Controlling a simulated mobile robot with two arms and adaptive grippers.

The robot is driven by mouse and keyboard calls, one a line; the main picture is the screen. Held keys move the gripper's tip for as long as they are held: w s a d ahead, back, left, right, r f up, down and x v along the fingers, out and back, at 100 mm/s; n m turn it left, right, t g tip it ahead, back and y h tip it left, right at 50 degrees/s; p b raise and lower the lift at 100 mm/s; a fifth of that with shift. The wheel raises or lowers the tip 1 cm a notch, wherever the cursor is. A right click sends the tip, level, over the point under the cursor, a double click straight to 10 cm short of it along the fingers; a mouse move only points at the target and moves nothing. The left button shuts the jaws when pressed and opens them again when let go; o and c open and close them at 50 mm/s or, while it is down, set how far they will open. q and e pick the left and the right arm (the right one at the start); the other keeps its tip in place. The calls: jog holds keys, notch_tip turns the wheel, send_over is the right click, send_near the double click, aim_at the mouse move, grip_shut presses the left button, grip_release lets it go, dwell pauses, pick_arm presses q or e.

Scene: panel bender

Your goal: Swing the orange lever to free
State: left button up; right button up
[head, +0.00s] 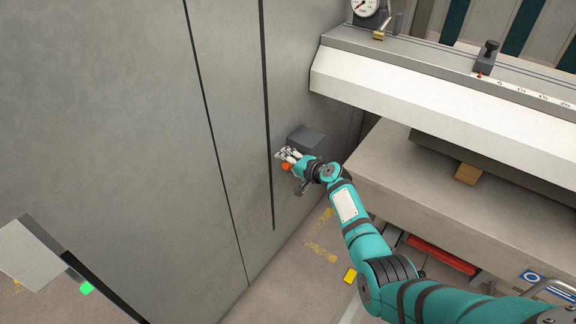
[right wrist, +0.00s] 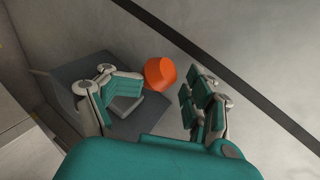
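The orange lever's rounded end (head: 286,167) shows by the grey machine wall, just below a dark grey box (head: 306,137). My right gripper (head: 288,155) is right at it, with its fingers toward the wall. In the right wrist view, the orange end (right wrist: 160,73) lies between the fingertips of my right gripper (right wrist: 166,88). The fingers are spread, with a gap visible on each side of the orange end. The rest of the lever is hidden or cannot be made out. My left gripper is not in view.
A machine bed (head: 400,175) and an overhanging white beam (head: 420,95) stand to the right of the wall. A wooden block (head: 467,174) sits on the bed. A grey panel (head: 30,250) juts in at lower left. Open floor (head: 290,285) shows below the gripper.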

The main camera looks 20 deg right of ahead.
jog(key=shift+s+a+f, duration=0.15)
jog(key=shift+a, duration=0.05)
jog(key=shift+s+d, duration=0.15)
jog(key=shift+s, duration=0.2)
jog(key=v, duration=1.1)
jog(key=shift+d, duration=0.15)
